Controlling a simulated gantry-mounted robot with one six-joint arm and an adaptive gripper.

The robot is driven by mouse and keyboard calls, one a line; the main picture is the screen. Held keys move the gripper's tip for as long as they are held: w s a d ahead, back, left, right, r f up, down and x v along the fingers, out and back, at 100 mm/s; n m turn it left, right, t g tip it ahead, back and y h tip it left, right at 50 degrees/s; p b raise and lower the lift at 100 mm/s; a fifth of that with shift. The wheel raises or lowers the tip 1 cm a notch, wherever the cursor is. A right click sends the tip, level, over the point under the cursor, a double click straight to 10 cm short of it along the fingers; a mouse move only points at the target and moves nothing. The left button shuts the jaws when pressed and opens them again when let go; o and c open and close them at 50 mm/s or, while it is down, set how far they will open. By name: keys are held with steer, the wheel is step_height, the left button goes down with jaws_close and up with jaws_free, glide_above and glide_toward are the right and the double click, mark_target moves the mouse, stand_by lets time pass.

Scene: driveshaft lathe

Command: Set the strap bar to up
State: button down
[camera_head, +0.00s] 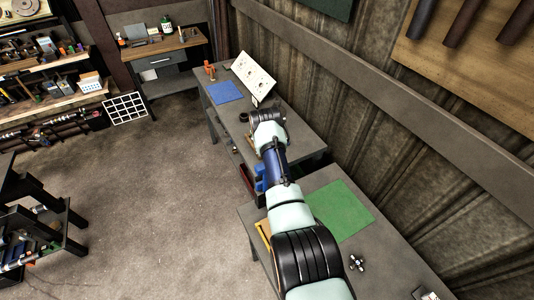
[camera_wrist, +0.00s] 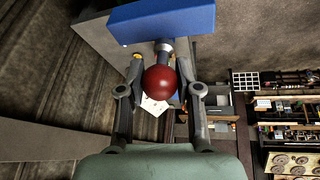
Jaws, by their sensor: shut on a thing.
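In the wrist view a red ball knob (camera_wrist: 161,82) sits on a short grey metal stem (camera_wrist: 165,50), which runs up to a blue block (camera_wrist: 160,18). I take this knobbed bar to be the strap bar, though no label shows. My gripper (camera_wrist: 160,75) has one finger on each side of the knob and stem and is shut on it. The exact contact points are partly hidden by the ball. In the head view my arm reaches over the far workbench (camera_head: 215,110) and hides the gripper's fingertips and the knob.
A tilted white panel (camera_head: 254,75), a blue mat (camera_head: 226,92) and an orange item (camera_head: 209,71) stand on the far bench. A green mat (camera_head: 343,210) lies on the nearer bench. The wooden wall (camera_head: 370,90) is close on the right. Open floor (camera_head: 150,200) lies left.

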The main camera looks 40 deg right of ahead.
steer(key=shift+w+d, duration=0.1)
steer(key=shift+w, duration=0.55)
steer(key=c, duration=0.8)
jaws_free()
steer(key=v, duration=1.2)
